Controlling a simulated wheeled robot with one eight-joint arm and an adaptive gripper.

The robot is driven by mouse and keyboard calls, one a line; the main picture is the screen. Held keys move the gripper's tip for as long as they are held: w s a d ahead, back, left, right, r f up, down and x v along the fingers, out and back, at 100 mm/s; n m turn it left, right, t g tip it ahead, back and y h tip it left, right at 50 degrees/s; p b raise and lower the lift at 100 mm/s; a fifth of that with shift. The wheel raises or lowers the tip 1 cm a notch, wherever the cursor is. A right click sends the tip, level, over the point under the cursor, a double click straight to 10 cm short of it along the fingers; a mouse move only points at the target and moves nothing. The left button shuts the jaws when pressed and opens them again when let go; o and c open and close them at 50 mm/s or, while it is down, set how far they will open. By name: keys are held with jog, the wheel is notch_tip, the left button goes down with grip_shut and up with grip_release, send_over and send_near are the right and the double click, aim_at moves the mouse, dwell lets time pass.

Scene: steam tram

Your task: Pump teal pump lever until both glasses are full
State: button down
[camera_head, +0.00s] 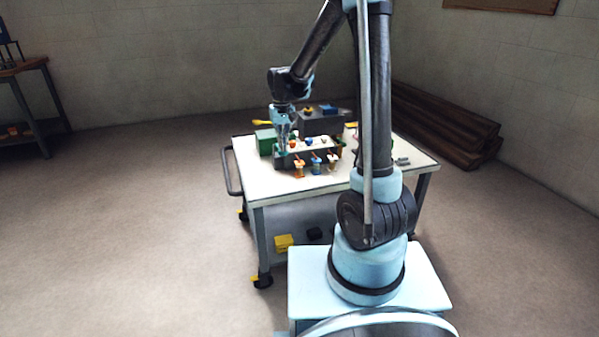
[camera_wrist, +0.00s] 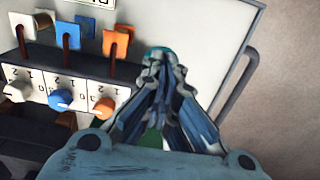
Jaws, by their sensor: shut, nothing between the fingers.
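My gripper (camera_head: 281,146) points down over the left end of a grey block (camera_head: 291,160) on the cart. In the wrist view its fingers (camera_wrist: 160,64) are together. A small teal piece (camera_wrist: 158,52), perhaps the teal pump lever, shows right at the fingertips and is mostly hidden by them; I cannot tell whether they touch. The block carries a white (camera_wrist: 18,90), a blue (camera_wrist: 60,99) and an orange knob (camera_wrist: 104,106) over numbered scales. Dark red arms with orange, blue and white square ends stick out from it. I cannot make out the glasses or their fill.
A green box (camera_head: 265,142) stands just left of my gripper. A grey unit with coloured knobs (camera_head: 322,117) stands behind the block. The white cart top (camera_head: 285,187) is clear at the front, and a dark handle (camera_head: 231,172) sticks out at its left.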

dwell(0.4)
jog(key=shift+f, duration=2.05)
jog(key=shift+r, duration=2.15)
jog(key=shift+r, duration=3.45)
